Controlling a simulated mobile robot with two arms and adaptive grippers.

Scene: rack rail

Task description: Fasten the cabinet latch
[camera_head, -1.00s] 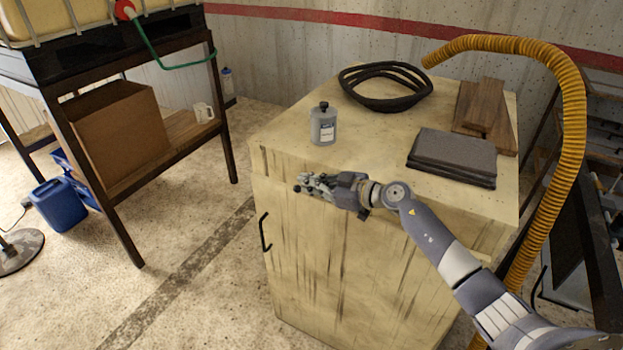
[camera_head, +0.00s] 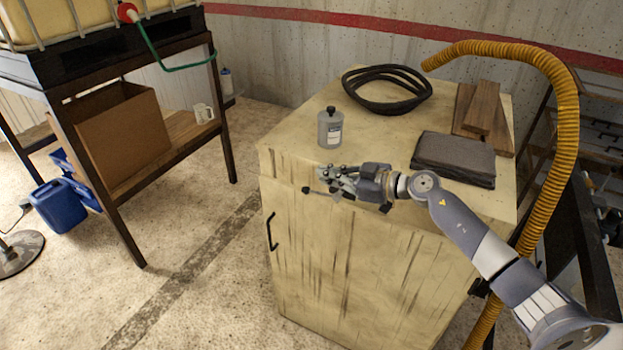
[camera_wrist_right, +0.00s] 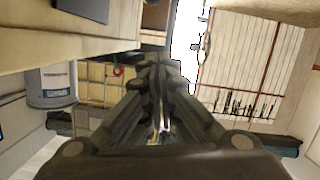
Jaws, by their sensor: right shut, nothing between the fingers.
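The pale wooden cabinet (camera_head: 345,275) stands in the middle of the head view. Its front door looks flush, with a black handle (camera_head: 271,231) at the left. A small metal lever with a dark knob (camera_head: 306,189), which looks like the latch, lies near the cabinet's upper front edge. My right gripper (camera_head: 324,174) is shut and empty just right of and above that knob; I cannot tell whether it touches the lever. The gripper hides the lever's right end. In the right wrist view the fingers (camera_wrist_right: 160,75) are together. My left gripper is not in view.
On the cabinet top are a grey bottle (camera_head: 330,129) close behind my right gripper, a black hose coil (camera_head: 388,88), folded dark cloth (camera_head: 454,158) and wooden boards (camera_head: 483,108). A yellow hose (camera_head: 566,150) arches at the right.

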